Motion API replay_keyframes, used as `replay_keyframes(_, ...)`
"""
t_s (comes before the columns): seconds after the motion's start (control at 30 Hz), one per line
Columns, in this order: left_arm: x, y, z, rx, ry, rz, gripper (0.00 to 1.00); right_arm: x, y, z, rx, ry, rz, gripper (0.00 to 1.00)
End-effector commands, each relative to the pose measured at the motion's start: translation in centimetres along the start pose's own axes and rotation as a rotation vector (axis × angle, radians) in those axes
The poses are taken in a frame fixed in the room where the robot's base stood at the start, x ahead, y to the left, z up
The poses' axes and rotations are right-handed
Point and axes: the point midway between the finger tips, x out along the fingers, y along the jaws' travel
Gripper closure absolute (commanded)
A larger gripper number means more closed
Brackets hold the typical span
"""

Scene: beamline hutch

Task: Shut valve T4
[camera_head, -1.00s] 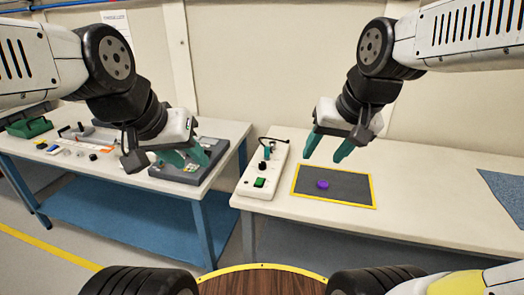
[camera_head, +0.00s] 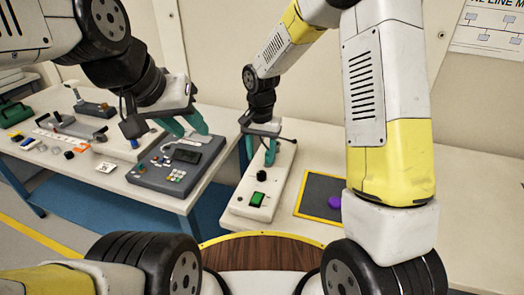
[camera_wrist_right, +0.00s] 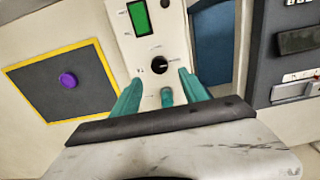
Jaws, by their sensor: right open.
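No label T4 is legible in these views, so I cannot tell which part is the valve. A white control panel (camera_head: 262,187) lies on the right-hand table, with a green rocker switch (camera_head: 257,199) and a black knob (camera_head: 260,177). My right gripper (camera_head: 259,152) is open over the panel's far end. In the right wrist view its fingers (camera_wrist_right: 160,80) point toward the black knob (camera_wrist_right: 158,65), and a small teal post (camera_wrist_right: 167,97) shows between them, apart from both. My left gripper (camera_head: 185,124) is open and empty above the left table.
A dark mat with a yellow border (camera_head: 308,197) lies right of the panel with a purple disc (camera_head: 334,202); my right arm partly hides it. A grey keypad box (camera_head: 165,180) and several small parts stand on the left table (camera_head: 60,160). A gap separates the tables.

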Motion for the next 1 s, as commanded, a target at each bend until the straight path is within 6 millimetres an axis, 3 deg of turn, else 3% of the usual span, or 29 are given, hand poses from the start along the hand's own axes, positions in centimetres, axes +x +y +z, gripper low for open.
replay_keyframes(0.4, 0.0, 0.0, 0.0, 0.0, 0.0, 0.0, 0.64, 6.2, 0.1, 0.1, -0.001, -0.002, 0.001, 0.48)
replay_keyframes(0.8, 0.0, 0.0, 0.0, 0.0, 0.0, 0.0, 0.64, 7.1, 0.1, 0.0, -0.001, 0.0, -0.001, 0.48)
replay_keyframes(1.0, 0.0, 0.0, 0.0, 0.0, 0.0, 0.0, 0.64, 7.1, 0.1, 0.0, -0.001, 0.0, 0.0, 0.85)
